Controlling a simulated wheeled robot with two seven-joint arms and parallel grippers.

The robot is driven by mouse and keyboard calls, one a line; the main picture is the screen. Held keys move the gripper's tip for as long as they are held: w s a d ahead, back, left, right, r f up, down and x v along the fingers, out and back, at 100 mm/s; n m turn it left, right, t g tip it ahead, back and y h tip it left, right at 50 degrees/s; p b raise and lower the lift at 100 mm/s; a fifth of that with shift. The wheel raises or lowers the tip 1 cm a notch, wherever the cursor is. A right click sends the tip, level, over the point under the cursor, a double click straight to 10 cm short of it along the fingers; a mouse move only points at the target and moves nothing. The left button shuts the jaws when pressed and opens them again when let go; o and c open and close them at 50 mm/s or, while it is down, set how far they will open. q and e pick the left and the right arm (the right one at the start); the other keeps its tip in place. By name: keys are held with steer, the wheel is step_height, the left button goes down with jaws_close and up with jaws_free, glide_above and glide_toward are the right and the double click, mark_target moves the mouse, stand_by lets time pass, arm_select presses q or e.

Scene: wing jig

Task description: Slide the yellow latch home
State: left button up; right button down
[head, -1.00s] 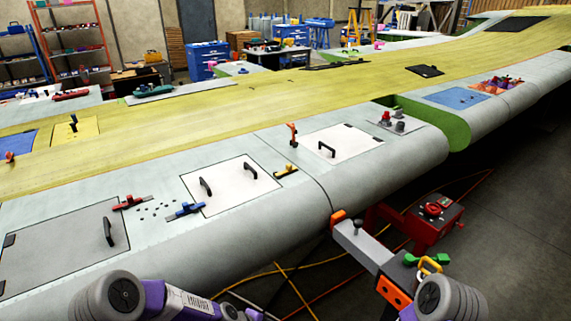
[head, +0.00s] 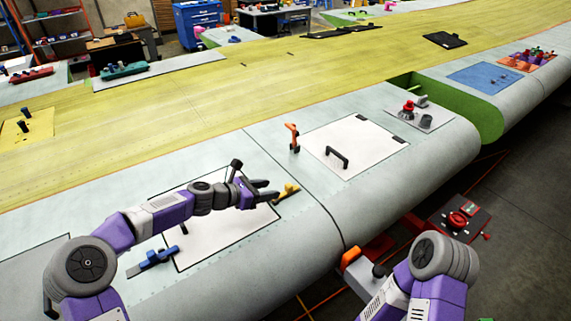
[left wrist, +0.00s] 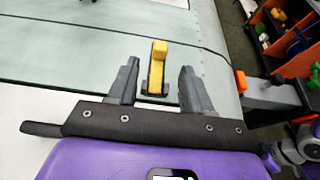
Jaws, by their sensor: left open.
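The yellow latch (head: 286,191) sits on the wing skin at the right edge of a white panel (head: 228,225). In the left wrist view the latch (left wrist: 157,65) is a yellow bar with an upright knob on a dark base. My left gripper (head: 272,190) is open just left of the latch in the head view. In the left wrist view its two dark fingers (left wrist: 158,85) stand on either side of the latch, with gaps on both sides. My right arm shows at the lower right of the head view, but its gripper is not visible.
A blue latch (head: 152,261) lies at the panel's left edge. An orange latch (head: 292,138) stands upright beside another white panel (head: 350,148) with a black handle (head: 337,157). A red box (head: 460,217) stands below the wing edge. The skin around the yellow latch is clear.

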mark_target(287, 186)
arm_select(q)
steer(key=shift+w, duration=0.5)
steer(key=shift+d, duration=0.3)
steer(key=shift+s+x, duration=0.2)
steer(key=shift+x, duration=2.9)
steer(key=shift+d, duration=0.2)
steer(key=shift+c, duration=0.5)
jaws_close()
